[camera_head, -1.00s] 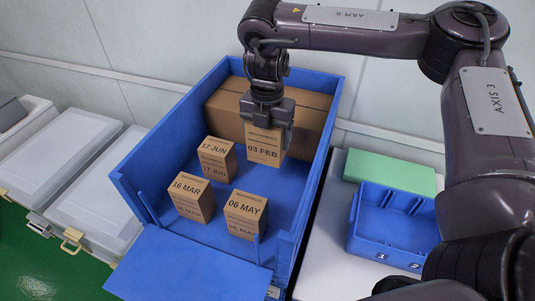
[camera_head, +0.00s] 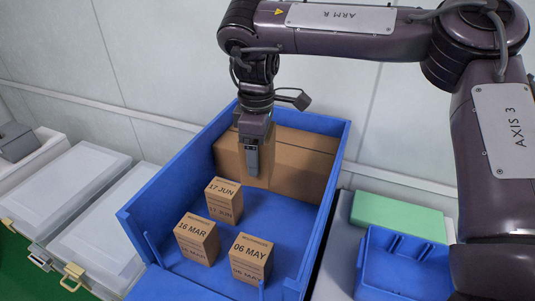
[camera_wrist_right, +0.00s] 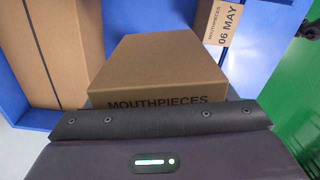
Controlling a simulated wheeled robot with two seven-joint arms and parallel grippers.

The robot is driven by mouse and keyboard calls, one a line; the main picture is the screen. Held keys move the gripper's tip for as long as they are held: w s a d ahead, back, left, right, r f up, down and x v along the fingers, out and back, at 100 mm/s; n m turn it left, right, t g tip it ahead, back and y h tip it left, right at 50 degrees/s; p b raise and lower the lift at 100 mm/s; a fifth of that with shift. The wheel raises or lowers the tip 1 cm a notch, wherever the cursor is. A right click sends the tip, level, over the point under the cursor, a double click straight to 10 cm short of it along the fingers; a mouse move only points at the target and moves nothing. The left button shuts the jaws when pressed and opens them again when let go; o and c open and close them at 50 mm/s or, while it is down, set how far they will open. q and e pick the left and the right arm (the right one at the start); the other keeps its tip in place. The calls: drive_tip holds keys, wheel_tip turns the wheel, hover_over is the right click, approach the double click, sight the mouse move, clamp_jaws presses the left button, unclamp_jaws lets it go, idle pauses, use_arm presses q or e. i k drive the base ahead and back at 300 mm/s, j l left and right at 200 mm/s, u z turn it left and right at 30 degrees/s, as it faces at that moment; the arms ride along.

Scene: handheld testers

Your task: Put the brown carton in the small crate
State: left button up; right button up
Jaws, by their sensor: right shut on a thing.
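My right gripper (camera_head: 256,150) is shut on a small brown carton and holds it at the back of the large blue crate (camera_head: 323,225), in front of a big brown box. In the head view the gripper hides most of the held carton. The right wrist view shows this carton (camera_wrist_right: 160,68) below the gripper, with "MOUTHPIECES" printed on it. The small blue crate (camera_head: 405,270) stands at the lower right, with low dividers at its back; its front is cut off by the picture edge. My left gripper is not in view.
The big brown box (camera_head: 305,160) fills the back of the large crate. Cartons marked 17 JUN (camera_head: 223,201), 16 MAR (camera_head: 197,240) and 06 MAY (camera_head: 250,260) stand before it. A green block (camera_head: 397,214) lies behind the small crate. Grey lidded cases (camera_head: 65,185) are at left.

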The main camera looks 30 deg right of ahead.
sight(403, 283)
drive_tip(key=l+z, duration=0.1)
drive_tip(key=z, duration=0.25)
drive_tip(key=l+z, duration=0.15)
drive_tip(key=z, duration=0.25)
drive_tip(key=l+z, duration=0.15)
drive_tip(key=z, duration=0.2)
drive_tip(key=k, duration=0.05)
